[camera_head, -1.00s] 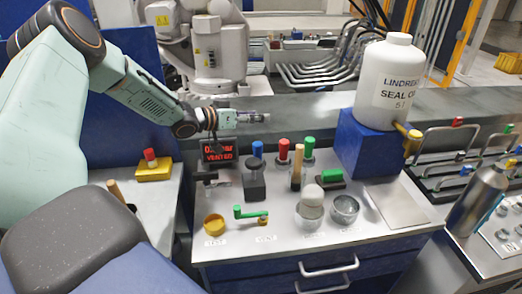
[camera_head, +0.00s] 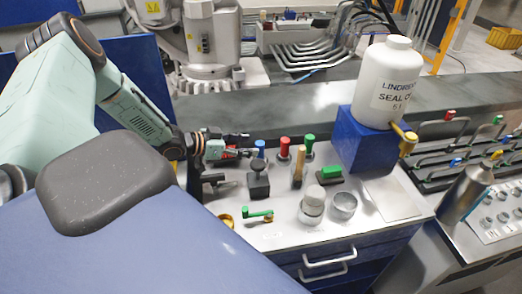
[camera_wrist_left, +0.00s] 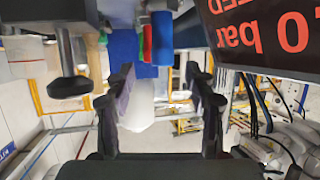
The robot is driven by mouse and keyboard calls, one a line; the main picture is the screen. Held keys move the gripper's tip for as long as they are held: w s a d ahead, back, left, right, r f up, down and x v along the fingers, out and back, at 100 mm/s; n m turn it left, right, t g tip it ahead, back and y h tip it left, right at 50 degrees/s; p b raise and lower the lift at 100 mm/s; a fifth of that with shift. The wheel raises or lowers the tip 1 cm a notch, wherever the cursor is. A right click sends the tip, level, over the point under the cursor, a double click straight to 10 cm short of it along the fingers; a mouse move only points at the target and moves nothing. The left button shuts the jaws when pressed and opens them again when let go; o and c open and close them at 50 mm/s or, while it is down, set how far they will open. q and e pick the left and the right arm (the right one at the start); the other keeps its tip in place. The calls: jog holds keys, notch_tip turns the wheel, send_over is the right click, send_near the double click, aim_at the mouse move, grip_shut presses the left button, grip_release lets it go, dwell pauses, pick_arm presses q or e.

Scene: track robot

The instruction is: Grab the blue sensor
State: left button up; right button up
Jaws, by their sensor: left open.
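The blue sensor (camera_head: 259,147) is a small upright blue-topped cylinder at the back of the grey workbench, left of the red and green ones. In the left wrist view, which is upside down, the blue cylinder (camera_wrist_left: 162,38) shows between the finger lines, beyond the tips. My left gripper (camera_head: 240,142) points right toward it from the left, low over the bench. In the left wrist view the gripper (camera_wrist_left: 160,82) is open, with nothing visible between its fingers. My right gripper is out of view.
A display (camera_wrist_left: 262,30) with red text is close beside the left gripper. A black knob (camera_head: 258,168) stands in front of the sensor. Red (camera_head: 284,149) and green (camera_head: 309,144) cylinders stand to its right. A white bottle (camera_head: 384,85) sits on a blue block (camera_head: 362,145).

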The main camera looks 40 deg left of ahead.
aim_at(259, 145)
pick_arm(q)
jog(key=shift+w+d+f+b, duration=0.3)
jog(key=shift+w+f+b, duration=0.05)
jog(key=shift+w+b, duration=0.1)
jog(key=x, duration=0.1)
jog(key=b+x, duration=0.2)
jog(key=x, duration=0.1)
jog(key=shift+a+f, duration=0.3)
jog(key=shift+w+d, duration=0.2)
jog(key=shift+w, duration=0.1)
jog(key=shift+s+r, duration=0.2)
jog(key=shift+c, duration=0.8)
jog(key=shift+a, duration=0.15)
jog(key=c, duration=0.3)
jog(key=shift+w+f, duration=0.1)
jog(key=shift+w, duration=0.1)
jog(key=c, duration=0.3)
jog(key=shift+s, duration=0.1)
jog(key=c, duration=0.3)
grip_shut()
